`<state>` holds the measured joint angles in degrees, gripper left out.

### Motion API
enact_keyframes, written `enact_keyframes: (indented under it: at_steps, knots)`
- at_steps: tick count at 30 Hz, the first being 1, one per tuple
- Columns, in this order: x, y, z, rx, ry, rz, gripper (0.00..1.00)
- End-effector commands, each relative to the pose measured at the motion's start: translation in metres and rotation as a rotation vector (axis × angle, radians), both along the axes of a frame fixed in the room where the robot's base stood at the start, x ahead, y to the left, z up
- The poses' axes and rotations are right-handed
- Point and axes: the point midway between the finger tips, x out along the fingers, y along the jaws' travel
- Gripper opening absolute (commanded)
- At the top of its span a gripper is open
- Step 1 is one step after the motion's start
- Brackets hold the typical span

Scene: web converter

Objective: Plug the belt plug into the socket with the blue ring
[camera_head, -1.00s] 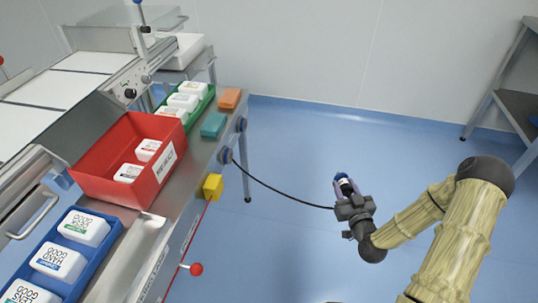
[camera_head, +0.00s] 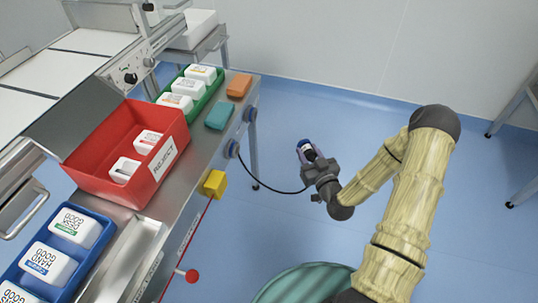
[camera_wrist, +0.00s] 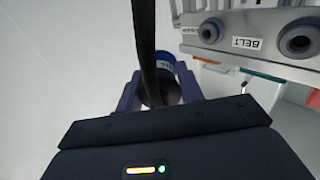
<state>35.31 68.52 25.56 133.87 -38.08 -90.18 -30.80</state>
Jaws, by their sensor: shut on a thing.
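My gripper (camera_head: 308,152) is shut on the belt plug, in the air to the right of the steel bench. In the wrist view the plug (camera_wrist: 166,62) shows a blue band and a small pale label between my dark blue fingers (camera_wrist: 160,90). A black cable (camera_head: 272,187) sags from the gripper to the bench side. Two round sockets sit on that side, one nearer (camera_head: 233,149) and one farther (camera_head: 250,114). The wrist view also shows two round sockets, left (camera_wrist: 212,31) and right (camera_wrist: 300,38), with an upside-down BELT label (camera_wrist: 247,43) between them. I cannot tell which has a blue ring.
A red reject bin (camera_head: 170,170), a blue tray (camera_head: 85,265) and a green tray (camera_head: 213,88) stand on the bench. A yellow block (camera_head: 215,183) and a red knob (camera_head: 192,275) stick out from its side. Floor between bench and arm is clear.

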Motion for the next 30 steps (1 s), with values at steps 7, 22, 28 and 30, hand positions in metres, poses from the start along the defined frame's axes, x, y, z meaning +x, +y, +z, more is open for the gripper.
enact_keyframes:
  at_steps: [7, 22, 28, 30]
  knots:
    - [0.0, 0.0, 0.0, 0.0, -0.001, 0.001, 0.04]
    - [-0.004, 0.064, 0.026, -0.006, -0.005, 0.443, 0.04]
    - [-0.022, 0.093, 0.027, -0.004, -0.001, 0.719, 0.04]
    - [-0.029, 0.098, 0.025, -0.002, -0.001, 0.796, 0.04]
